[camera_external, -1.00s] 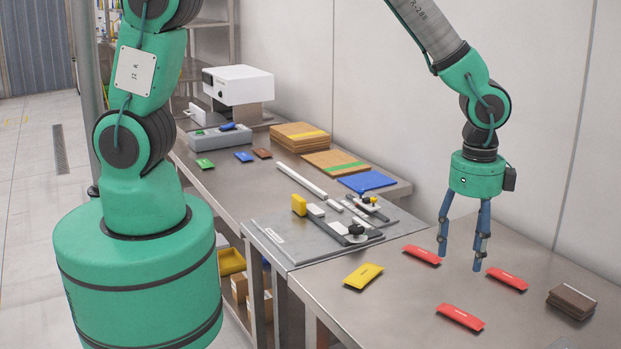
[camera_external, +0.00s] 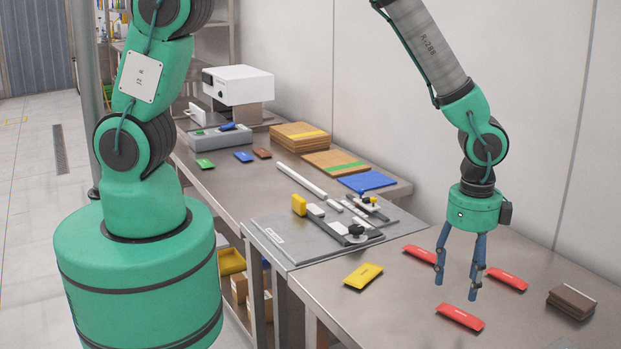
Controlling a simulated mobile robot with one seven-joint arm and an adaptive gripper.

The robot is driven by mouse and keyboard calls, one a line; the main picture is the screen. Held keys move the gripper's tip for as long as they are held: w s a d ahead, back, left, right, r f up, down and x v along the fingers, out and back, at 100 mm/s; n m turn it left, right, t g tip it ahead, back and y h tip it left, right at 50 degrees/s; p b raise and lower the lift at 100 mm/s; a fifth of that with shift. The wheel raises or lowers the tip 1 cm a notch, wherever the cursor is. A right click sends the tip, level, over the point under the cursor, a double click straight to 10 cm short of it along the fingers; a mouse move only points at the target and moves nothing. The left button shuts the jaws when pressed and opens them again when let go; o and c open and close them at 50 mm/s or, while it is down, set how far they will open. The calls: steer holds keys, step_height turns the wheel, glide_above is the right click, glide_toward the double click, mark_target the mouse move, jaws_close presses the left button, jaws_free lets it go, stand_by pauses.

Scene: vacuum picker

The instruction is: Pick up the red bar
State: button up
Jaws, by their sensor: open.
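Three red bars lie flat and apart on the metal table. The nearest red bar (camera_external: 460,317) is at the front. A second red bar (camera_external: 507,280) lies to the right, and a third red bar (camera_external: 420,254) lies farther back on the left, its right end close to a finger in the picture. My gripper (camera_external: 455,290) points down with its blue fingers spread and nothing between them. The fingertips are just behind the nearest red bar in the picture; their exact height above the table is hard to tell.
A yellow packet (camera_external: 363,275) lies left of the red bars. A dark brown stack (camera_external: 571,302) sits at the right. A grey fixture plate (camera_external: 275,233) with clamps stands to the left. Cardboard stacks (camera_external: 299,136) and a blue piece (camera_external: 367,182) are farther back.

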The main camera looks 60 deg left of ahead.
mark_target(456, 314)
steer(key=shift+f, duration=1.4)
steer(key=shift+d+f+b, duration=0.1)
steer(key=shift+f+b, duration=0.45)
steer(key=shift+f, duration=2.05)
steer(key=shift+c, duration=0.6)
steer(key=c, duration=1.1)
